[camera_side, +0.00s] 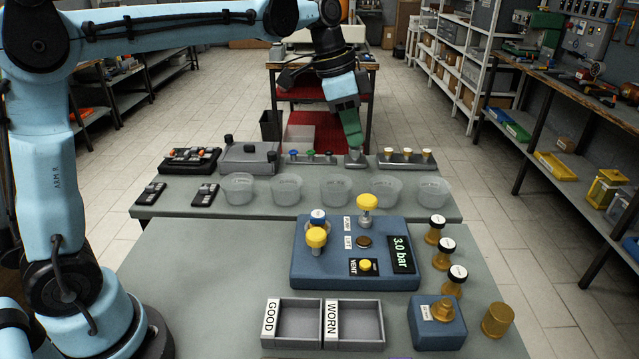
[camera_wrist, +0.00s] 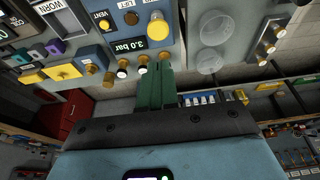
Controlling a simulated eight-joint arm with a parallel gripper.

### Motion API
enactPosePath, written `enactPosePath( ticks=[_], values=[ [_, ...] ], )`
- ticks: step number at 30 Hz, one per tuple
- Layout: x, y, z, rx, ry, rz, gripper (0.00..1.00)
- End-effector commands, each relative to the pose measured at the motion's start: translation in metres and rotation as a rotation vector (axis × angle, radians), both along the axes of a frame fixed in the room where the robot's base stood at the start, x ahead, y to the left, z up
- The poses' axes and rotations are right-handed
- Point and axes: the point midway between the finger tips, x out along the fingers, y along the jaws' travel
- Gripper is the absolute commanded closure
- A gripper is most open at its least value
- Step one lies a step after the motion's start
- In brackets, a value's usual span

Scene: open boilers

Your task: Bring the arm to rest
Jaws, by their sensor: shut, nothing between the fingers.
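My gripper (camera_side: 353,145) has green fingers pressed together and empty. In the side view it points down and slightly right, high up in front of the far side of the rear bench. In the wrist view its closed fingers (camera_wrist: 157,72) point toward the blue boiler panel, which appears upside down. My arm reaches across the top of the side view. The blue panel (camera_side: 300,272) carries yellow-topped valves, a vent button and a display reading 3.0 bar. I cannot tell exactly how high the fingertips are above the bench.
Several clear cups (camera_side: 286,190) stand in a row on the rear bench. Two grey trays, GOOD (camera_side: 293,318) and WORN (camera_side: 355,320), lie in front. Brass parts (camera_side: 453,281) and a small blue block (camera_side: 436,328) stand at right. The space above the front bench is free.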

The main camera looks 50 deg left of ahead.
Motion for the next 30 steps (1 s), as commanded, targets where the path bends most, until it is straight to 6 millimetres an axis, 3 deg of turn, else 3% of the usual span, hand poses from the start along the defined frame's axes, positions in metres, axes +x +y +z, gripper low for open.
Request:
enactPosePath(
  ticks=[5, 11, 21, 30],
  values=[
    [-0.018, 0.003, 0.001, 0.004, -0.023, 0.077, 1.0],
    [-0.061, 0.012, -0.006, -0.001, -0.09, 0.272, 1.0],
    [-0.134, 0.026, -0.046, -0.062, -0.228, 0.599, 1.0],
    [-0.167, 0.034, -0.08, -0.122, -0.306, 0.759, 1.0]
  ],
)
